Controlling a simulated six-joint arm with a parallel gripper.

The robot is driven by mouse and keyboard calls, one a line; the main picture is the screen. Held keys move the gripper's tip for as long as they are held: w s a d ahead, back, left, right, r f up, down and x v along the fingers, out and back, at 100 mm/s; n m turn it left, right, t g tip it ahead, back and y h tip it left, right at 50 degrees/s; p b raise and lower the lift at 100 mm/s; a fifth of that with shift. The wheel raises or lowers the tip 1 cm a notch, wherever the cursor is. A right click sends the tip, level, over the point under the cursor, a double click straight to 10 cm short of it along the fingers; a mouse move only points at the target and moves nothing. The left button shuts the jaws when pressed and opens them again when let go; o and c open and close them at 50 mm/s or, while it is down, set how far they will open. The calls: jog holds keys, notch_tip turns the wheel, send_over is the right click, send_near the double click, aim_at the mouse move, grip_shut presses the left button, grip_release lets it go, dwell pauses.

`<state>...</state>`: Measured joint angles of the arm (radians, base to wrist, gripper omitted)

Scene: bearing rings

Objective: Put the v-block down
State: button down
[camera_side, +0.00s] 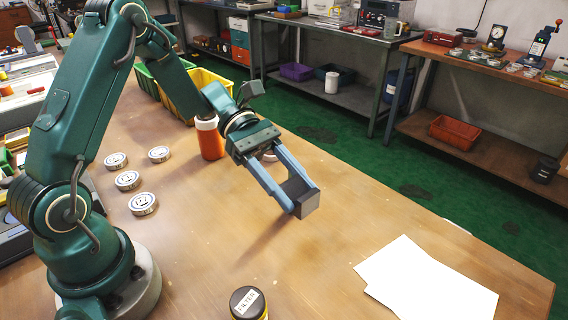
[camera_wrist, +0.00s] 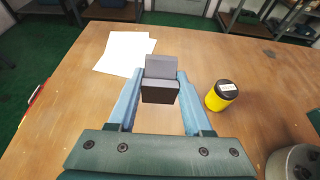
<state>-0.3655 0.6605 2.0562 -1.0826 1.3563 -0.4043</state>
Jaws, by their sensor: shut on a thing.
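The v-block (camera_side: 307,205) is a dark grey block held between the fingertips of my gripper (camera_side: 296,194). In the side view it hangs above the wooden table, apart from the surface as far as I can tell. In the wrist view the v-block (camera_wrist: 160,91) sits between the two blue fingers of my gripper (camera_wrist: 159,84), with a lighter grey upper face and a dark near face. My gripper is shut on it. The underside of the block is hidden.
White paper sheets (camera_side: 430,283) lie at the table's right. A black-lidded filter jar (camera_side: 248,303) stands at the front. Several bearing rings (camera_side: 128,180) lie at left. An orange container (camera_side: 209,140) and yellow bin (camera_side: 205,88) stand behind. The table's middle is clear.

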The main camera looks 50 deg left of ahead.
send_over(329, 291)
notch_tip(329, 291, down, 7)
jog(key=shift+r, duration=0.1)
jog(key=shift+f, duration=1.95)
jog(key=shift+c, duration=1.6)
grip_release()
jog(key=shift+f, duration=0.15)
